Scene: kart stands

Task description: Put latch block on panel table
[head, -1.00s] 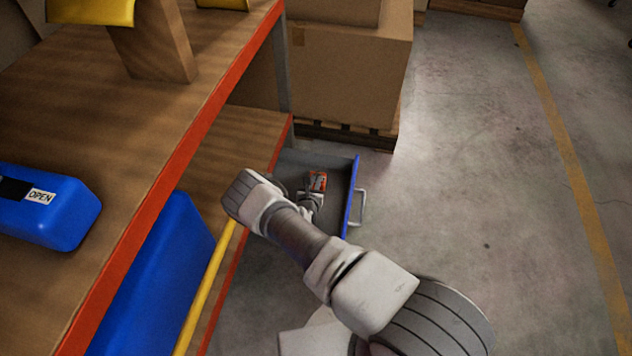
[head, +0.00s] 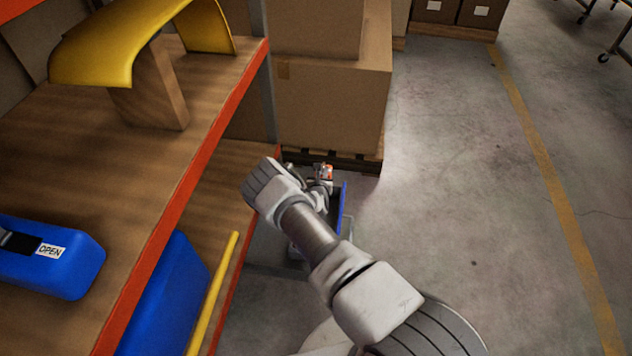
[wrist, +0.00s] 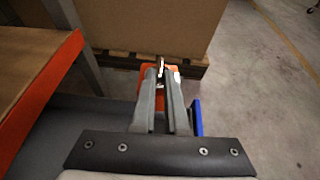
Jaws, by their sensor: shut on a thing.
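The latch block (head: 327,171) is a small orange-red piece with a metal part, seen beyond my arm in the head view. I cannot tell which surface is the panel table.
A wooden shelf with an orange edge (head: 190,163) stands at left, bearing a yellow curved panel (head: 105,55) and a blue case (head: 60,275) marked OPEN. Cardboard boxes (head: 330,105) on a pallet stand beyond the drawer. Grey floor (head: 480,200) at right is clear. Wheeled tables show at upper right.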

